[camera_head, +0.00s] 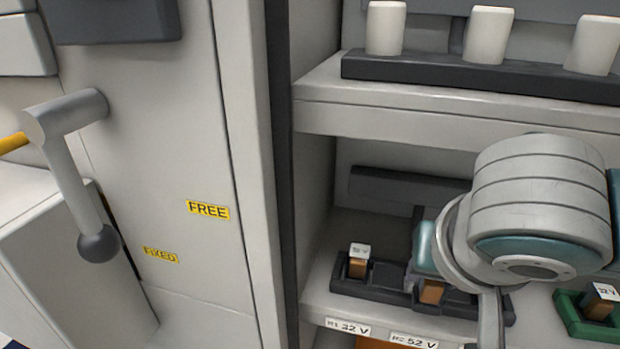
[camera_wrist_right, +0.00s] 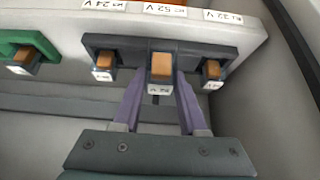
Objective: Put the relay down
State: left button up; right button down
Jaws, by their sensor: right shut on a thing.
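My right gripper (camera_wrist_right: 158,88) is shut on a relay (camera_wrist_right: 160,68), an orange-brown block with a white label, at the middle socket of the dark rail (camera_wrist_right: 105,41). One finger is on each side of it. The relay looks larger than its neighbours in the right wrist view; I cannot tell if it is fully seated. In the head view my right wrist hides most of the gripper, and part of the held relay (camera_head: 431,291) shows below it. Other relays stand on either side, at the left (camera_wrist_right: 104,64) and right (camera_wrist_right: 212,70). My left gripper is out of view.
A green holder (camera_head: 568,312) with another relay (camera_head: 603,300) stands to the right of the rail. The upper shelf (camera_head: 450,112) carries white cylinders on a dark base. A cabinet side wall (camera_head: 315,190) bounds the left. A lever (camera_head: 70,165) is outside the shelf.

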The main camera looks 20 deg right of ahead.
jog(key=w, duration=0.1)
jog(key=w+d, duration=0.2)
jog(key=w, duration=0.1)
jog(key=shift+d+b, duration=0.25)
jog(key=shift+b, duration=0.05)
notch_tip(320, 180, down, 3)
jog(key=shift+w+d+r+b, duration=0.1)
jog(key=shift+w+b, duration=0.05)
jog(key=shift+b, duration=0.4)
jog(key=shift+f, duration=0.35)
jog(key=shift+c, duration=2.2)
grip_release()
jog(key=shift+f, duration=0.15)
